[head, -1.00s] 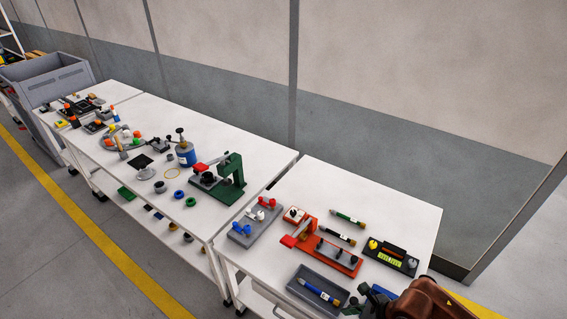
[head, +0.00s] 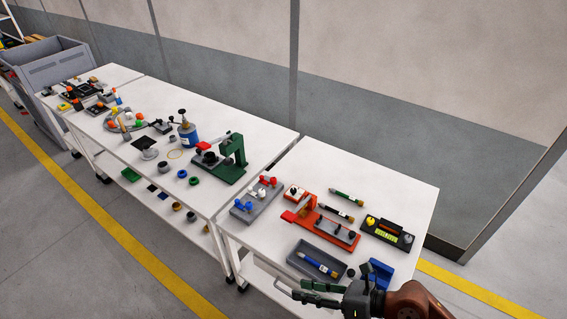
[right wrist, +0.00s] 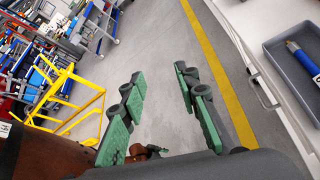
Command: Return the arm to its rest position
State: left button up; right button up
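My right gripper (head: 306,292) shows at the lower right of the head view, at the front edge of the near table (head: 415,192). Its brown arm comes in from the bottom right. In the right wrist view its two green-padded fingers (right wrist: 158,100) stand wide apart with only grey floor between them, so it is open and empty. It is beside the grey tray (head: 297,262), apart from the blue pen (head: 318,264) lying in it.
A blue holder (head: 379,273), a red fixture (head: 330,231), a black device with a yellow display (head: 388,233) and pens stand on the near table. A grey block with red and blue knobs (head: 257,202) sits at its left. A table handle (right wrist: 262,93) is close to the right gripper.

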notch_tip(320, 180, up, 10)
jog(key=w+m+t+y, duration=0.2)
jog(key=m+t+y, duration=0.2)
jog(key=m, duration=0.1)
jog(key=w+d+r+m+t+h, duration=0.4)
jog(key=w+d+r+m+t, duration=0.15)
jog(key=d+m+t, duration=0.45)
jog(key=w+d+f+m+t+h, duration=0.2)
jog(key=w+d+m+h, duration=0.1)
jog(key=d+m+h, duration=0.75)
jog(key=s+d+f+m+g+h, duration=0.2)
jog(key=d+f+m+g+h, duration=0.15)
jog(key=d+f+m, duration=0.45)
jog(key=s+d+f+m+g+h, duration=0.2)
jog(key=d+f+m+g+h, duration=0.25)
jog(key=f, duration=0.55)
jog(key=s+a+f+m+g+y, duration=0.25)
jog(key=s+f+g, duration=0.25)
jog(key=s+f, duration=0.55)
jog(key=s+a+f+m+g+y, duration=0.25)
jog(key=s+f+g, duration=0.25)
jog(key=s+f, duration=0.55)
notch_tip(320, 180, down, 27)
jog(key=s, duration=0.1)
jog(key=s+f+g, duration=0.2)
jog(key=s+f, duration=1.7)
jog(key=shift+s+a+f+y, duration=0.15)
jog(key=shift+s+y, duration=0.2)
